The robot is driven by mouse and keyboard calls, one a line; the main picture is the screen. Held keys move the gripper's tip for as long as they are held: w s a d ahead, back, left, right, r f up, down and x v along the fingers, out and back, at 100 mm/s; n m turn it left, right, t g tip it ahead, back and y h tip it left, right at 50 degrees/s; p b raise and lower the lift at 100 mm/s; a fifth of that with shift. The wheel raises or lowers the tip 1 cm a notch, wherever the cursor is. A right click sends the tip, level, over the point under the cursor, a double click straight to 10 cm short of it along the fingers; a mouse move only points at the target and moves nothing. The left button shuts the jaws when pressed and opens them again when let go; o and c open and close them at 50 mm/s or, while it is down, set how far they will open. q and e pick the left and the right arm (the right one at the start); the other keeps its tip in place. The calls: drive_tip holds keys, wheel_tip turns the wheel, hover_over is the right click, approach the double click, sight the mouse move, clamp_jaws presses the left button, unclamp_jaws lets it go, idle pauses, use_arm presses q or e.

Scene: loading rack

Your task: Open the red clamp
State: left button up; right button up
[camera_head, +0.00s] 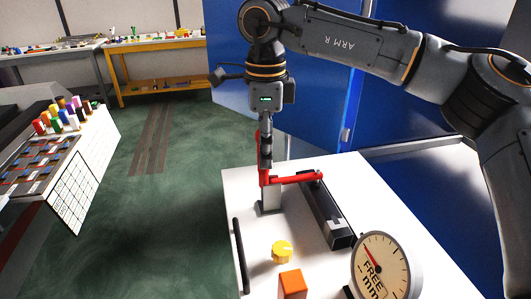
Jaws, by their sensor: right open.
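The red clamp (295,180) is on the white table. Its red bar runs sideways over a black rail-like base, and a red upright part rises at its left end. My right gripper (266,160) comes down from above at that left end, in front of part of the red upright. Its fingers point down and it is open. From this angle I cannot tell whether the fingers touch the red part. My left gripper is not in view.
On the white table (390,190) stand a round dial gauge (386,268), a yellow knob (282,251), an orange block (292,284) and a black bar (240,255). A panel with coloured blocks (85,185) is at left. Blue cabinets (395,110) stand behind. Green floor lies between.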

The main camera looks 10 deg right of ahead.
drive_tip(key=shift+f, duration=0.55)
drive_tip(key=shift+s+a+f, duration=0.1)
drive_tip(key=shift+a+f, duration=0.05)
drive_tip(key=shift+f, duration=0.45)
drive_tip(key=c, duration=0.6)
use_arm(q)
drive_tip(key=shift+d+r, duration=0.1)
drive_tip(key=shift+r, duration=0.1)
use_arm(e)
clamp_jaws()
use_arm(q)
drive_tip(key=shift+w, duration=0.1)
